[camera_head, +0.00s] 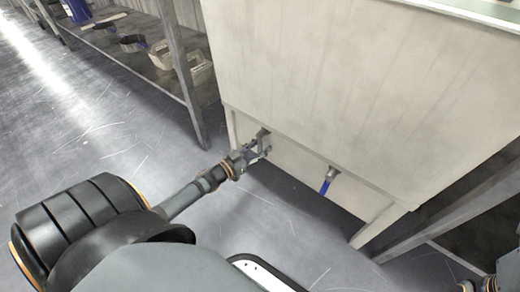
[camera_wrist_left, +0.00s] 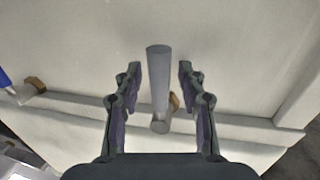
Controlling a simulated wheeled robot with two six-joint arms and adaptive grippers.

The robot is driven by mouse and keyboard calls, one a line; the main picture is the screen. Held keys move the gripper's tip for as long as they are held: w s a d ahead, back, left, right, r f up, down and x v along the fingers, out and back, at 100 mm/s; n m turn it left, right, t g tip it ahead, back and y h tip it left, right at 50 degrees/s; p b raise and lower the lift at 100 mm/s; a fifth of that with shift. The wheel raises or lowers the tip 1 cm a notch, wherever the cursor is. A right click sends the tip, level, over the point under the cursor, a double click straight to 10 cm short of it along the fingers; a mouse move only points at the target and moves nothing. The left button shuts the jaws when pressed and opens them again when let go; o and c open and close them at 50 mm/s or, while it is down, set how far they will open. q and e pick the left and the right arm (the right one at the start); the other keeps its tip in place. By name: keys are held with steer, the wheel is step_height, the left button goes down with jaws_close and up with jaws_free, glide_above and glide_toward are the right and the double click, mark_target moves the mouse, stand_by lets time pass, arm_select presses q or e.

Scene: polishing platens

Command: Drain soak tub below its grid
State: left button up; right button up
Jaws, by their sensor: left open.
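The soak tub (camera_head: 350,80) is a large pale box on legs, filling the right half of the head view. Low on its front is a drain valve with a grey handle (camera_wrist_left: 158,75) and a brass-coloured fitting (camera_wrist_left: 174,103). My left gripper (camera_head: 266,149) is open in front of this valve; in the left wrist view its fingers (camera_wrist_left: 159,82) stand either side of the grey handle, with gaps on both sides. A second valve with a blue handle (camera_head: 326,186) hangs to the right in the head view. The tub's inside and grid are not visible.
A rack (camera_head: 185,75) with several items on its lower shelf stands at the left back. Another frame (camera_head: 455,212) stands right of the tub. The grey floor (camera_head: 90,120) is clear at left. Part of my right arm (camera_head: 489,285) shows at the bottom right edge.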

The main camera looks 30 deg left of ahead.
arm_select(q)
jaws_close()
stand_by(0.3)
